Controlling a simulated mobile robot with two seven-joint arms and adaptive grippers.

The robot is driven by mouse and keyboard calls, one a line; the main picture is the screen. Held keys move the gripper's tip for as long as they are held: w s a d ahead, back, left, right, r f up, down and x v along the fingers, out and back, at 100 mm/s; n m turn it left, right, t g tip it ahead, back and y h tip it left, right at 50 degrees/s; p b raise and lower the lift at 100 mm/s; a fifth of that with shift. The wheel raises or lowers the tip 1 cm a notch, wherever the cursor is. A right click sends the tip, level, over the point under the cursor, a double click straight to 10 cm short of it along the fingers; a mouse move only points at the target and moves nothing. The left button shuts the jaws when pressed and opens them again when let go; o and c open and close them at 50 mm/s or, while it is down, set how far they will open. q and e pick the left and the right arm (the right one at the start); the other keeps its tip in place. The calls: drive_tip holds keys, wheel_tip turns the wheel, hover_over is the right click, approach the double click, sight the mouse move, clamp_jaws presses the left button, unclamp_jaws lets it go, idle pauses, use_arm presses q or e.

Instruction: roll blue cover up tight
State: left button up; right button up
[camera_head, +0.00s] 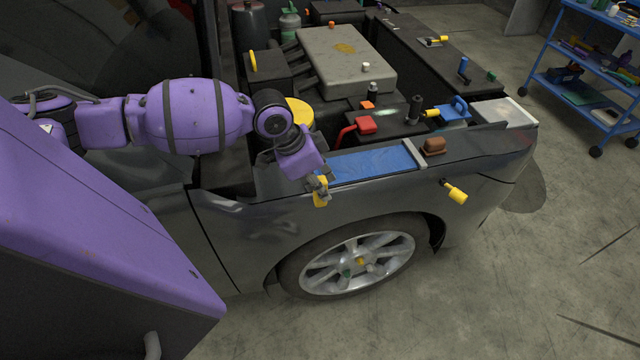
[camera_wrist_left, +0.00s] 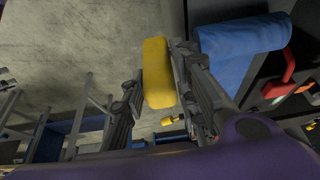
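The blue cover (camera_head: 370,162) lies along the car's near fender, flat for most of its length in the head view. Its end in the left wrist view (camera_wrist_left: 240,48) looks rounded. My left gripper (camera_head: 321,187) is at the cover's left end, over the fender's outer side. Its fingers close on both sides of a yellow handle (camera_wrist_left: 157,72), which also shows below the fingers in the head view (camera_head: 320,194). The join between handle and cover is hidden. A second yellow handle (camera_head: 456,193) sticks out from the fender side farther right. My right gripper is not in view.
A brown block (camera_head: 433,145) sits beside a grey strip at the cover's right end. A red-handled part (camera_head: 366,124) and a yellow cap (camera_head: 299,111) stand close behind the cover. The wheel (camera_head: 355,262) is below. Open floor lies right, with a blue cart (camera_head: 590,75) beyond.

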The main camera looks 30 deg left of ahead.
use_arm(q)
clamp_jaws()
drive_tip(key=shift+w+d, duration=0.1)
drive_tip(key=w+d+b, duration=0.1)
drive_tip(key=w+d, duration=0.6)
drive_tip(key=w, duration=0.2)
drive_tip(key=shift+d+b, duration=0.3)
drive_tip(key=shift+b, duration=0.1)
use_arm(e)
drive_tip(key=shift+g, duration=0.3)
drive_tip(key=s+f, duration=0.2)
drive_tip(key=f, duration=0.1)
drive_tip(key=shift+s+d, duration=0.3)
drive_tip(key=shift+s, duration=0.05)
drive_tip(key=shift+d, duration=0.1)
